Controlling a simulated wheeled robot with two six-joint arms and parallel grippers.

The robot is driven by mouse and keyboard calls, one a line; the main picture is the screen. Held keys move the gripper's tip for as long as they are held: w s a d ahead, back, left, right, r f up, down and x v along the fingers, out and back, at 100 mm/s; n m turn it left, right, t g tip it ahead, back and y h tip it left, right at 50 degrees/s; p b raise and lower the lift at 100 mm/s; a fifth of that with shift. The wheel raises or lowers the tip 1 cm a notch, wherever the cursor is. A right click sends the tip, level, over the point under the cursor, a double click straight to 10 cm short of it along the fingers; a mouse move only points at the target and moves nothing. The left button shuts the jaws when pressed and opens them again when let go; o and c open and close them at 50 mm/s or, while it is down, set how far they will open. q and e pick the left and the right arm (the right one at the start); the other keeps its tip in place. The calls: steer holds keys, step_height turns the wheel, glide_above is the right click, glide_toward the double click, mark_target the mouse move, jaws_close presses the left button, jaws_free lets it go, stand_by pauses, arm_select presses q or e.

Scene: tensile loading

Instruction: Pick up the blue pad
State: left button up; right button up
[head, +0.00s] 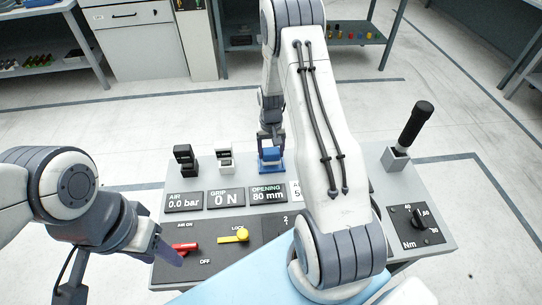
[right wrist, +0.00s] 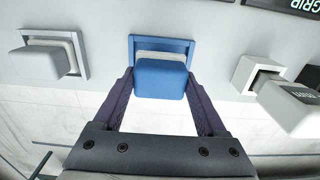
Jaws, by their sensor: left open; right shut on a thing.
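The blue pad (head: 270,155) stands in a blue-framed slot on the back of the grey console, and it shows large in the right wrist view (right wrist: 160,78). My right gripper (right wrist: 160,85) has its two dark fingers on either side of the pad, closed on it. The pad is still at its slot, with a pale band visible between pad and frame. In the head view my right arm partly hides the area right of the pad. My left gripper (head: 172,252) is open and empty, low at the left by the red lever.
A white pad (head: 225,156) and a black pad (head: 185,158) stand left of the blue one. The console has a red lever (head: 184,248), a yellow lever (head: 234,236), a black-handled joystick (head: 408,135) and a torque knob (head: 420,218). Open floor lies behind the console.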

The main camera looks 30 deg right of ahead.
steer(key=shift+w+r, duration=0.1)
steer(key=shift+r, duration=0.85)
steer(key=s+d+r+b, duration=0.2)
steer(key=s+d+r, duration=0.5)
steer(key=d, duration=0.2)
steer(key=shift+s, duration=0.3)
steer(key=o, duration=0.9)
steer(key=shift+c, duration=0.2)
steer(key=c, duration=0.6)
steer(key=shift+c, duration=0.2)
